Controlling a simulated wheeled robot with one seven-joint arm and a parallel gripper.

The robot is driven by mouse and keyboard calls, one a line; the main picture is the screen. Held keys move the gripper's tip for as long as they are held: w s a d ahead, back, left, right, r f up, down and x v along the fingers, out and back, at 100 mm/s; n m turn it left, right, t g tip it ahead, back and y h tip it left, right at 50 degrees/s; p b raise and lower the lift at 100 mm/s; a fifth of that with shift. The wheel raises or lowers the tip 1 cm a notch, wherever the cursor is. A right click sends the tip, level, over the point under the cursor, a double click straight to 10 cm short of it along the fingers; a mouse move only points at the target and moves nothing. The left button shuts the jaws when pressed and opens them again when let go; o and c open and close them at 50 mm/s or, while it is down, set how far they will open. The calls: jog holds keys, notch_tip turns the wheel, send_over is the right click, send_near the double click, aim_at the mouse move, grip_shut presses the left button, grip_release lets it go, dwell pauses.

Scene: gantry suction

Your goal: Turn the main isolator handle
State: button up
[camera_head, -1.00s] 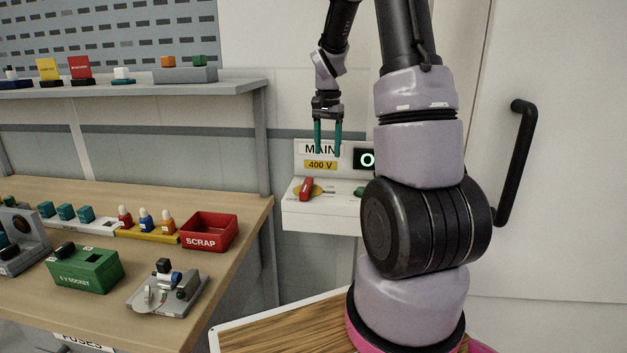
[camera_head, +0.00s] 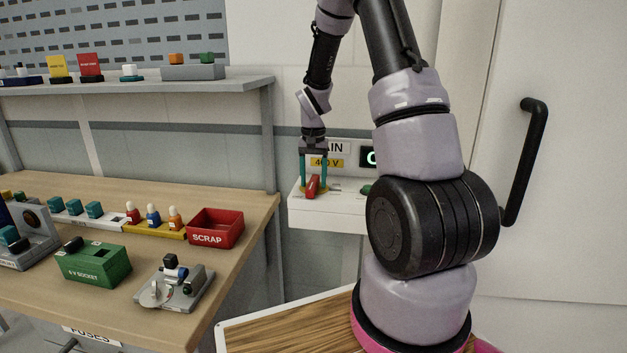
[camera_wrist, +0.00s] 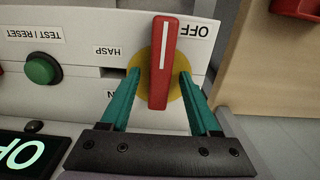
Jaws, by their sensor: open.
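The main isolator handle (camera_head: 313,186) is a red bar with a white line on a yellow disc, on the white panel box marked 400 V. In the wrist view the red handle (camera_wrist: 161,65) points along the line between my fingers, its white line towards the side by the OFF label. My gripper (camera_head: 313,184) is open, pointing down at the handle. In the wrist view its teal fingers (camera_wrist: 155,82) stand on either side of the handle, over the yellow disc, with gaps between them and the red bar. Part of the label near the left finger is hidden.
The workbench (camera_head: 255,205) with a red SCRAP bin (camera_head: 215,229) stands to the left. A door with a black handle (camera_head: 525,160) is at right.

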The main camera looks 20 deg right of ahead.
jog(key=shift+f, duration=0.15)
grip_shut()
dwell(1.4)
